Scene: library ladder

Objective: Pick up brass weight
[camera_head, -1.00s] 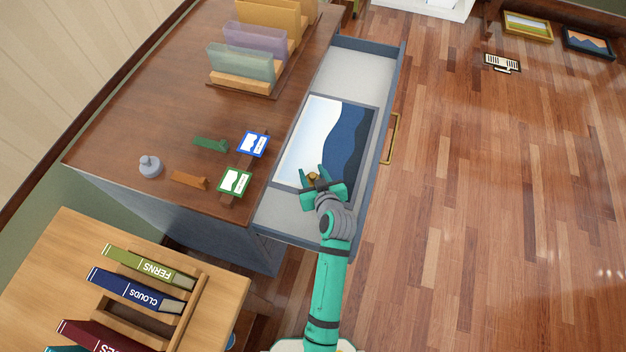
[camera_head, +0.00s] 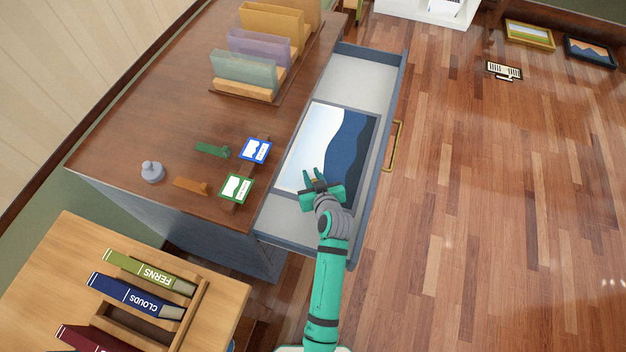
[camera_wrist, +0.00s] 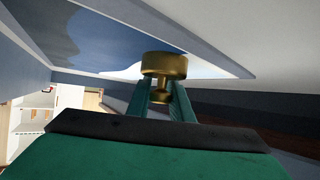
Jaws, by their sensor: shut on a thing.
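The brass weight (camera_wrist: 164,66) is a short gold cylinder with a narrower knob, held between the two green fingers of my gripper (camera_wrist: 165,98) in the wrist view. In the head view my gripper (camera_head: 318,178) is over the near end of the open drawer (camera_head: 366,75), above the blue and white picture (camera_head: 345,145) lying inside. Only a small gold bit of the weight shows there, mostly hidden by the fingers. In the wrist view the weight appears in front of the picture; I cannot tell its exact height above it.
The brown cabinet top (camera_head: 180,125) left of the drawer holds a grey weight (camera_head: 152,172), a blue-framed card (camera_head: 256,150), a green-framed card (camera_head: 236,188) and upright folders (camera_head: 262,50). A wooden table with books (camera_head: 140,295) stands at lower left. The floor at right is mostly clear.

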